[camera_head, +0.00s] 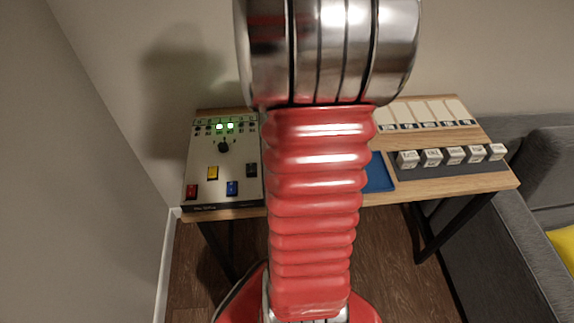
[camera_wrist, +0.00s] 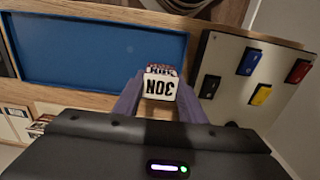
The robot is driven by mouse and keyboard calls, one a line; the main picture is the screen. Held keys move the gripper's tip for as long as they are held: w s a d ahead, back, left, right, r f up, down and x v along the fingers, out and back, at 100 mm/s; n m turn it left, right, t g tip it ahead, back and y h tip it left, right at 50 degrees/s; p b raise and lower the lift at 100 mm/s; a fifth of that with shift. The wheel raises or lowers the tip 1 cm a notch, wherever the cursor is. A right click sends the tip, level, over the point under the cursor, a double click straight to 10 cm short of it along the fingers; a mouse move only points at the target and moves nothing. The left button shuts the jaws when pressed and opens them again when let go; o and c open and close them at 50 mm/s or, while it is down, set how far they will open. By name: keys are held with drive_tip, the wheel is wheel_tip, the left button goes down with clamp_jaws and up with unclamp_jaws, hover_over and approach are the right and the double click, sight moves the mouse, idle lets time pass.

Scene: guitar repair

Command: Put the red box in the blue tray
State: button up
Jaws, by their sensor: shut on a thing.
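In the wrist view my gripper (camera_wrist: 159,92) is shut on a small box (camera_wrist: 159,86) with a white face and black lettering. A red and white patterned side shows at its far edge; I cannot tell how much of the box is red. The blue tray (camera_wrist: 95,50) is at the upper left of the wrist view, flat and empty where it shows. The held box is beside the tray's right end in the picture; its height above the table is unclear. In the head view my arm hides the gripper and most of the blue tray (camera_head: 379,174).
A control panel (camera_head: 222,165) with coloured buttons and green lights stands left on the wooden table (camera_head: 440,187). It is at the right in the wrist view (camera_wrist: 228,60). Several white lettered blocks (camera_head: 455,156) stand right of the tray. A grey sofa (camera_head: 505,230) is right.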

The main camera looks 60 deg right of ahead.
drive_tip(key=shift+f, duration=1.7)
drive_tip(key=shift+f, duration=0.1)
drive_tip(key=o, duration=1.2)
drive_tip(key=shift+c, duration=0.2)
wheel_tip(320, 180, up, 12)
drive_tip(key=shift+r, duration=0.15)
